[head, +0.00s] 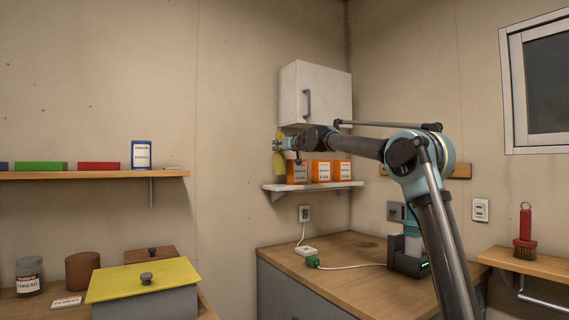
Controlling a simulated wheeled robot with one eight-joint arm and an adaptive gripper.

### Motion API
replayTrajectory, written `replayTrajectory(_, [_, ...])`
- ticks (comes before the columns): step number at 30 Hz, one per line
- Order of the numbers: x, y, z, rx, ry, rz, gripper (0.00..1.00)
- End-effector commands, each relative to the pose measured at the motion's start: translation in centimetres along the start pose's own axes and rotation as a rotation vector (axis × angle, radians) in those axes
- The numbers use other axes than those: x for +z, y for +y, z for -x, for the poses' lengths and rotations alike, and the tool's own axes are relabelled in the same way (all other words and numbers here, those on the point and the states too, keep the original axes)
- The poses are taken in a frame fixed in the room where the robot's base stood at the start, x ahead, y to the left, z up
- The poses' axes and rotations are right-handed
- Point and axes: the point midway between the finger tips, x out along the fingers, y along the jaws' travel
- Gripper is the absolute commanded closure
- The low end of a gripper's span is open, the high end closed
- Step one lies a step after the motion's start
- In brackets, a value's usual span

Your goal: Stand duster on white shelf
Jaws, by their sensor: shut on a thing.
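My gripper (279,145) is at the far end of my outstretched arm, in front of the back wall. It is shut on a yellow thing, seemingly the duster (279,165), which hangs below the fingers and looks roughly upright. The duster is over the left end of the white shelf (335,186), left of the orange boxes. Its lower end appears slightly above the shelf top, but I cannot tell its depth. The fingers are small and partly hide its upper part.
Several orange boxes (321,171) fill the shelf's middle and right. A white cabinet (315,93) hangs close above. A wooden counter (330,268) lies below. A red-handled brush (525,232) stands on a wooden shelf (540,263) at right.

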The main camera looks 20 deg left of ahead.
Motion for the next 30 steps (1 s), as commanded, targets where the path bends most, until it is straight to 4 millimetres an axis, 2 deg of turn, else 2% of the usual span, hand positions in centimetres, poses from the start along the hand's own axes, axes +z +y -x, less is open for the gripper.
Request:
replayTrajectory(7, [1.5,-0.5,-0.2,-0.004,0.000,0.000,1.00])
replayTrajectory(15, [4.7,-0.6,-0.1,-0.005,0.000,0.000,1.00])
replayTrajectory(25, [5.0,-0.5,-0.1,-0.005,0.000,0.000,1.00])
replayTrajectory(26, [5.0,-0.5,-0.1,-0.005,0.000,0.000,0.73])
replayTrajectory(27, [5.0,-0.5,-0.1,-0.005,0.000,0.000,0.64])
replayTrajectory(28, [5.0,-0.5,-0.1,-0.005,0.000,0.000,0.58])
replayTrajectory(30, [5.0,-0.5,-0.1,-0.004,0.000,0.000,0.58])
